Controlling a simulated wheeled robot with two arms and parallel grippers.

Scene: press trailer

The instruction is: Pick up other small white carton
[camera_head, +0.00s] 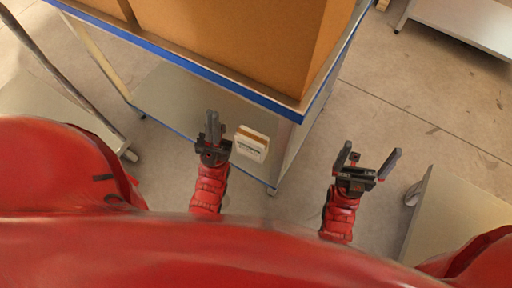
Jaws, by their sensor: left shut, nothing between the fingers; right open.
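A small white carton (251,143) with a brown band shows just right of my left gripper, below the blue-edged top of a cart. My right gripper (369,156) is open and empty, over the floor to the right of the cart.
A large brown cardboard box (235,35) stands on the cart (190,55). Another pale cart or platform (455,215) is at the lower right, and one (50,110) at the left. A grey table (470,22) is at the upper right. Bare floor (400,100) lies between.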

